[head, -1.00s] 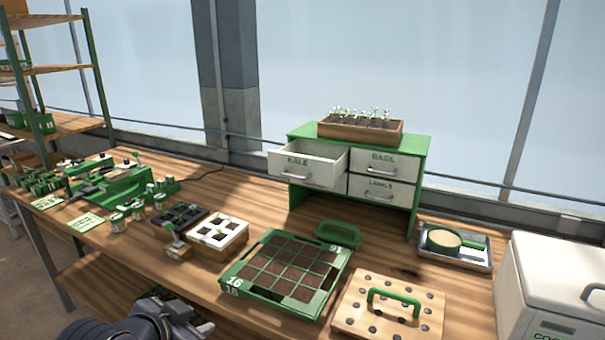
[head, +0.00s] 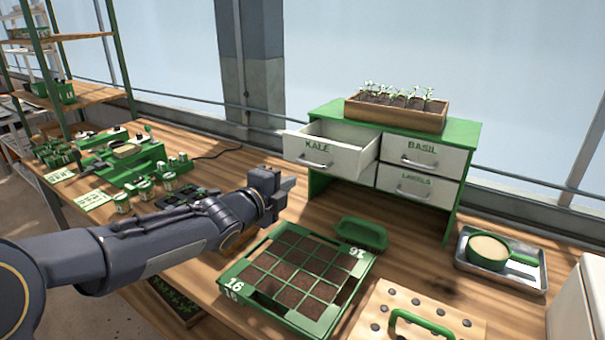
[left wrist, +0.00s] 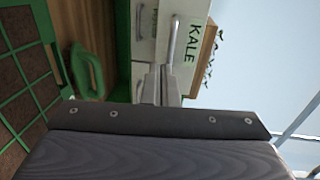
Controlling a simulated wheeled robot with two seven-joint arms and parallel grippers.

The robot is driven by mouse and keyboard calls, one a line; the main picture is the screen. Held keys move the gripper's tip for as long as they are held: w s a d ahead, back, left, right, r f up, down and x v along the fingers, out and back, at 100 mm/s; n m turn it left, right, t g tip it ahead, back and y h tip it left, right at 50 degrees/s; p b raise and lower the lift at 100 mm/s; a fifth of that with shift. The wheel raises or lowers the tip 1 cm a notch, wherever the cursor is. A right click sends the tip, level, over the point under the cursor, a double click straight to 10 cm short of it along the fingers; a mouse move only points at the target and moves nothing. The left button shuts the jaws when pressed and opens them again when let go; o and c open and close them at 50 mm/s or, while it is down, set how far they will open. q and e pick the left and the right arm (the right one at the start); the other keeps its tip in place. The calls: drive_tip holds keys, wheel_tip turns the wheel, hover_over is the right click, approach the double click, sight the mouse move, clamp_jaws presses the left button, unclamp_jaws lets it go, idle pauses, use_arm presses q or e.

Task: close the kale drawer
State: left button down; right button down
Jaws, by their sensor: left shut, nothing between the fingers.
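The kale drawer (head: 328,156) is pulled open at the upper left of a green cabinet (head: 452,135) with white drawers. Its white front has a KALE label and a bar handle (head: 314,162). My left gripper (head: 281,190) is shut and empty, in front of the cabinet, below and left of the kale drawer front and apart from it in the head view. In the left wrist view the KALE front (left wrist: 193,35) and its handle (left wrist: 173,38) appear sideways, ahead of my fingers (left wrist: 160,85). My right gripper is not in view.
The basil drawer (head: 420,150) and labels drawer (head: 416,185) are shut. A wooden planter of seedlings (head: 397,112) stands on the cabinet.

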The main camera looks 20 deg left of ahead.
use_arm(q)
drive_tip(key=p, duration=0.1)
approach(318, 159)
drive_tip(key=w+f, duration=0.1)
drive_tip(key=w, duration=0.1)
drive_tip(key=shift+w+f, duration=0.2)
drive_tip(key=shift+w, duration=0.15)
drive_tip(key=w, duration=0.5)
drive_tip(key=w+d, duration=0.1)
drive_tip(key=w, duration=0.1)
drive_tip(key=shift+w+d, duration=0.1)
drive_tip(key=shift+w, duration=0.05)
drive_tip(key=w, duration=0.2)
drive_tip(key=w+p, duration=0.1)
drive_tip(key=w, duration=0.3)
drive_tip(key=shift+w+d+p, duration=0.4)
drive_tip(key=shift+r, duration=0.1)
